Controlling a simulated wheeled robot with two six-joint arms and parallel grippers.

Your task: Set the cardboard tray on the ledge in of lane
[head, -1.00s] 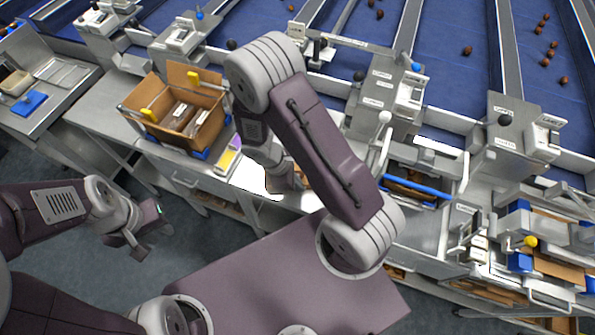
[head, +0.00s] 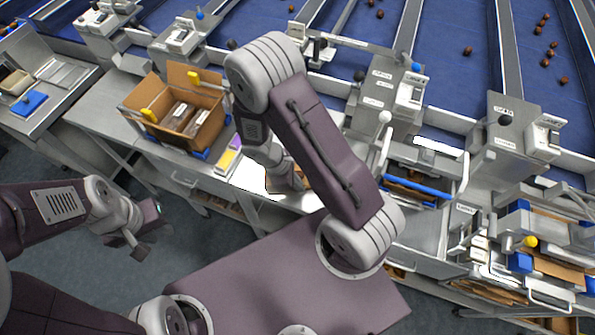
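My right arm crosses the middle of the head view, and its wrist reaches down to the bright steel worktop (head: 250,180). Its gripper is hidden behind the arm. A small brown patch (head: 306,178) shows beside that wrist; it may be part of the cardboard tray, but I cannot tell. My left gripper (head: 148,232) hangs over the floor at the lower left, apart from the worktop. Its fingers are too small and dark to read. The lane ledge cannot be made out with certainty.
An open cardboard box (head: 205,128) with yellow clips stands on the worktop at left. Lever-topped lane gates (head: 390,95) line the blue belts (head: 455,75), which carry several dates. Flat cardboard (head: 550,268) is stacked at right. The floor at lower left is clear.

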